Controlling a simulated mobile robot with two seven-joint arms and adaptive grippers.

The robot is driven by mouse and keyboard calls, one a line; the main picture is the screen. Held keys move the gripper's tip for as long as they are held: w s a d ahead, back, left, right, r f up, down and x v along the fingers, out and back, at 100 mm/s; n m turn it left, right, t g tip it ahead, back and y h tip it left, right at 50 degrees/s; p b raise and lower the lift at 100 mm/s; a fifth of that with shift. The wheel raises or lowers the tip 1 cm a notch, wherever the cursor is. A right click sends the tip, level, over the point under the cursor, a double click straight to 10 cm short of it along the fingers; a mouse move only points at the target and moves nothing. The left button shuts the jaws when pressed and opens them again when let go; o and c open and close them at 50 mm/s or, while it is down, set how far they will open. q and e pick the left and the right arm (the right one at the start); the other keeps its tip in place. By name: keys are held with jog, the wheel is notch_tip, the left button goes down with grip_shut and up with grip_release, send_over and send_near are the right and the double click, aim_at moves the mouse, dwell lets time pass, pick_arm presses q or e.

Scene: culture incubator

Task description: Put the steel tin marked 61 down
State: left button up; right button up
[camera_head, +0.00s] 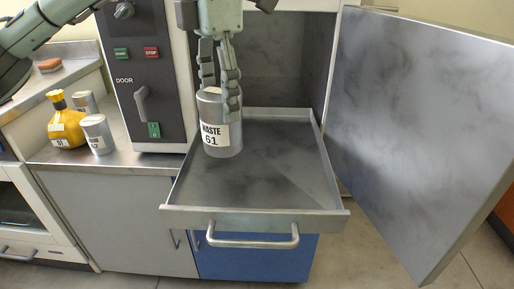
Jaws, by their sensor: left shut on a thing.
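The steel tin marked 61 (221,139) is a grey cylinder with a white label reading WASTE 61. It is upright over the back left part of the pulled-out tray (262,215). My left gripper (220,95) comes down from above and is shut on the tin near its top. The tin's base appears at or just above the tray floor; I cannot tell whether it touches. My right gripper is not in view.
The incubator door (415,130) stands wide open at the right. A control panel (145,75) is left of the tray. A yellow bottle (66,128) and two grey tins (98,138) stand on the left counter. The tray's front and right are clear.

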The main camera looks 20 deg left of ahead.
pick_arm(q)
jog(key=d+f, duration=0.3)
jog(key=f, duration=0.2)
jog(key=w+d+f, duration=0.1)
jog(key=d+f, duration=0.1)
jog(key=shift+d+f+p, duration=0.2)
jog(key=shift+d+p, duration=0.15)
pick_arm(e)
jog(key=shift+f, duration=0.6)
pick_arm(q)
jog(key=shift+f, duration=0.1)
